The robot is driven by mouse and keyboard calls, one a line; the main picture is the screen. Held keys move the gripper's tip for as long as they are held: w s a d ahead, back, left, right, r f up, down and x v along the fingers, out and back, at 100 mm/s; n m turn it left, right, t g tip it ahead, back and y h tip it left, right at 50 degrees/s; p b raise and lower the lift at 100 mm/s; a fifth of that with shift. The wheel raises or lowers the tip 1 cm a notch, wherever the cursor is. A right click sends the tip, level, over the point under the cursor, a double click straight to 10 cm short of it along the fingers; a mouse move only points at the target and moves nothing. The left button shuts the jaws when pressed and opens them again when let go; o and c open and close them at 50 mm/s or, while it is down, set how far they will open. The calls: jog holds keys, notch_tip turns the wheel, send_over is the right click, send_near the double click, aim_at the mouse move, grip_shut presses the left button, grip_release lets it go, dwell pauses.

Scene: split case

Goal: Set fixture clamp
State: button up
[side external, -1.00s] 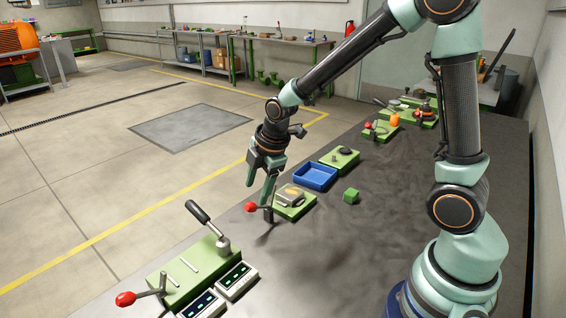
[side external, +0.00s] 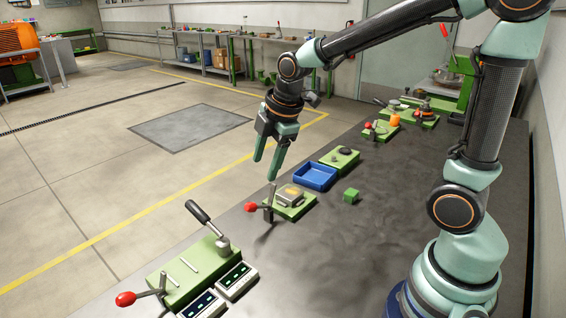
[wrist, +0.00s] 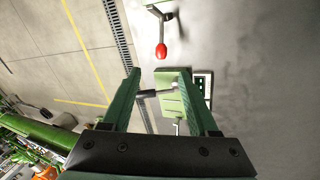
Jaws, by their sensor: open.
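A green fixture (side external: 296,210) on the bench holds a grey part with a yellowish top (side external: 291,193). Its clamp has a red knob (side external: 250,207) on its left side, and a grey post stands upright beside the part. My gripper (side external: 265,170) is open and empty above this fixture, fingers pointing down, apart from it. In the wrist view the red knob (wrist: 161,50) lies beyond the open fingers, which show on either side of a green block (wrist: 172,95).
A larger green fixture (side external: 185,270) with a black-handled lever (side external: 197,211) and display boxes (side external: 237,279) stands at the front left. More green fixtures (side external: 380,130) stand farther back. The right bench top is clear.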

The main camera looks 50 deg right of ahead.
jog(key=s+r+m+t, duration=0.1)
jog(key=s+r+m, duration=0.35)
jog(key=m, duration=0.25)
jog(key=n+g, duration=0.1)
jog(key=n, duration=0.7)
send_near(252, 205)
jog(key=x, duration=0.9)
jog(key=shift+w+d+f, duration=0.1)
jog(key=shift+w+f, duration=0.05)
grip_shut()
dwell(1.2)
